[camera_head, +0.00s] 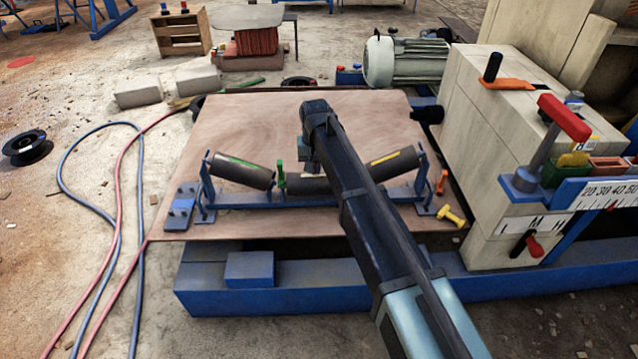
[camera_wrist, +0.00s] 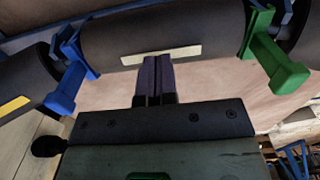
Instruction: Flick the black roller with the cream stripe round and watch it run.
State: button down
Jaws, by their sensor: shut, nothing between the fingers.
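The black roller with the cream stripe (camera_wrist: 195,32) is the middle one of three in a blue frame (camera_head: 270,203). Its cream stripe (camera_wrist: 161,54) faces the wrist camera.
A green clip (camera_wrist: 270,50) and a blue clip (camera_wrist: 72,68) flank the roller. The side rollers carry a green stripe (camera_head: 241,170) and a yellow stripe (camera_head: 393,158). A yellow bolt (camera_head: 451,215) lies on the board (camera_head: 235,120). The crusher body (camera_head: 480,120) stands right.

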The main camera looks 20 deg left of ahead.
jog(key=shift+f, duration=0.1)
dwell(0.3)
jog(key=shift+f+b, duration=0.55)
jog(key=shift+b, duration=0.1)
jog(key=shift+r+p, duration=0.75)
jog(key=shift+r, duration=0.05)
jog(key=shift+s+d+f, duration=0.1)
jog(key=shift+s+f, duration=0.05)
jog(key=shift+s, duration=0.1)
jog(key=s, duration=0.1)
jog(key=s+d+f+b, duration=0.1)
jog(key=s, duration=0.1)
jog(key=s+d, duration=0.1)
jog(key=s, duration=0.1)
jog(key=shift+s+f+b, duration=0.15)
jog(key=shift+f+b, duration=0.1)
jog(key=shift+b, duration=0.1)
